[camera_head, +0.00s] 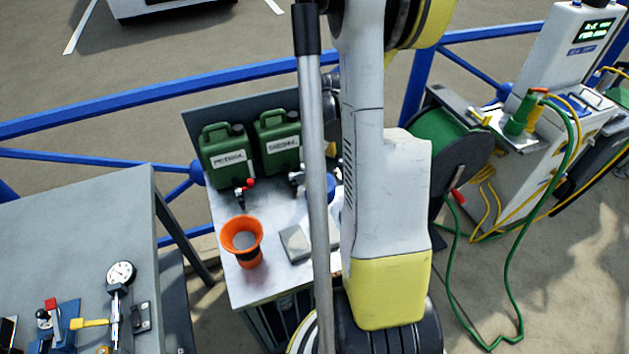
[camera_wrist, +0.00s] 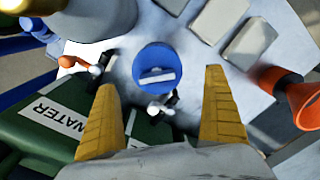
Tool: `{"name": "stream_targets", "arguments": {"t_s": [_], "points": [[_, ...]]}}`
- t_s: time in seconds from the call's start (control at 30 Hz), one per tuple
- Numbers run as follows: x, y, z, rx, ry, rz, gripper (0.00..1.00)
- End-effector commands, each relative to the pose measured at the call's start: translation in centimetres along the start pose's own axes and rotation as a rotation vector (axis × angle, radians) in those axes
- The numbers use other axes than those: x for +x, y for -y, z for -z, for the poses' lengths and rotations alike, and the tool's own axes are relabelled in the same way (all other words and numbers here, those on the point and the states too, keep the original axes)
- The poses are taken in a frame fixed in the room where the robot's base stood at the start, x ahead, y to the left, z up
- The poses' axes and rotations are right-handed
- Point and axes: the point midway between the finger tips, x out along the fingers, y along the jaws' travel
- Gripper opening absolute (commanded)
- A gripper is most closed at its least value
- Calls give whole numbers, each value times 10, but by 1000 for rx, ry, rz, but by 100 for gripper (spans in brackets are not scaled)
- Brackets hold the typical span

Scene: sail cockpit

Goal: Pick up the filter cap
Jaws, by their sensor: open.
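The filter cap (camera_wrist: 157,68), as far as I can tell, is the round blue piece with a pale bar across its top. It lies on the light bench top in the middle of the wrist view. A blue edge that looks like it (camera_head: 331,187) shows in the head view, mostly hidden behind my arm. My gripper (camera_wrist: 160,78) has its two yellow fingers spread wide and empty. In the wrist view the fingers point towards the cap, one to each side and short of it. How far above it they are I cannot tell. My gripper is hidden in the head view.
A green WATER canister (camera_wrist: 65,125) with a tap is close to the left finger. An orange funnel (camera_head: 242,238) and grey blocks (camera_head: 296,243) stand on the bench. PETROL (camera_head: 226,160) and another green canister (camera_head: 278,140) stand behind. A grey cylinder (camera_wrist: 98,18) is near the cap.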

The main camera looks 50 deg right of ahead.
Motion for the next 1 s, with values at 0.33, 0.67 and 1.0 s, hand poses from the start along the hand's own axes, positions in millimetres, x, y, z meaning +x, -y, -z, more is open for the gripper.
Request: {"name": "stream_targets", "arguments": {"t_s": [0.33, 0.67, 1.0], "points": [[51, -1, 1, 0, -1, -1, 100], [96, -6, 4, 1, -1, -2, 100], [99, -6, 3, 1, -1, -2, 82]]}}
